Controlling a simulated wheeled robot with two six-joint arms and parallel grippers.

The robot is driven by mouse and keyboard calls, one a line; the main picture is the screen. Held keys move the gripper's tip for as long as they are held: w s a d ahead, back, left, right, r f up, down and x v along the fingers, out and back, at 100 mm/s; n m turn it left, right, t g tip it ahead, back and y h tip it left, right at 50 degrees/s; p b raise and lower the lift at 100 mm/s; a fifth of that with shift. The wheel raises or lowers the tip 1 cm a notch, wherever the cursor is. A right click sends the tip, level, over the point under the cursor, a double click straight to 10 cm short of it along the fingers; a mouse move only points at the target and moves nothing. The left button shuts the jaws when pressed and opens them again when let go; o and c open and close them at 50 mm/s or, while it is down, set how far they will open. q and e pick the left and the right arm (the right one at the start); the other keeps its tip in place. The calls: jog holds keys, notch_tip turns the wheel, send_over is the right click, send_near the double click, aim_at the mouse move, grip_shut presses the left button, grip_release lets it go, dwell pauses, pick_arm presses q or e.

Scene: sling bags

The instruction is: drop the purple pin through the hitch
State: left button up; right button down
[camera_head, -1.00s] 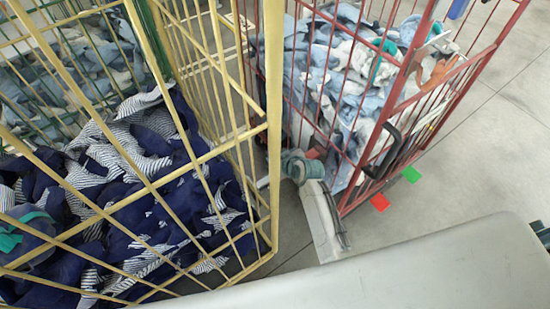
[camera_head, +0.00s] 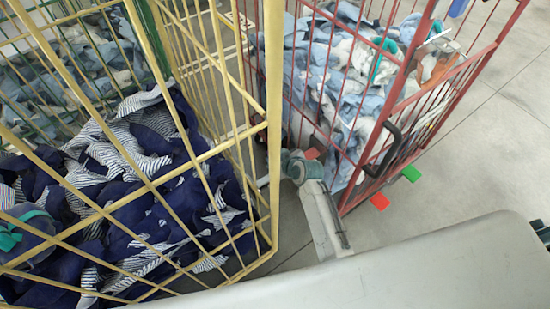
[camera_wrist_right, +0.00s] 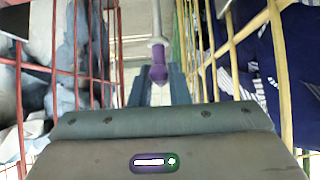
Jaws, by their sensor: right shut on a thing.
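The purple pin (camera_wrist_right: 158,72) shows in the right wrist view, in the middle of the gap between two cages, with a grey collar and a thinner shaft beyond its rounded end. My right gripper (camera_wrist_right: 158,76) has its two blue-grey fingers on either side of the pin and is shut on it. In the head view the pin and the right fingertips cannot be made out; my right arm reaches into the gap there. I cannot make out the hitch in either view. My left gripper is in neither view.
A yellow cage cart (camera_head: 274,150) with navy and striped cloth stands on the left. Grey floor (camera_head: 480,150) is clear at right.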

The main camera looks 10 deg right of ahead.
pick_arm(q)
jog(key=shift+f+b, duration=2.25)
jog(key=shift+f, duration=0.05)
pick_arm(e)
jog(key=shift+f, duration=3.4)
jog(key=c, duration=1.3)
grip_release()
jog(key=shift+s+r, duration=0.1)
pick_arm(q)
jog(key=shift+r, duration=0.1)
pick_arm(e)
jog(key=v, duration=1)
jog(key=shift+s+d+r, duration=0.15)
jog(key=shift+s+r, duration=0.05)
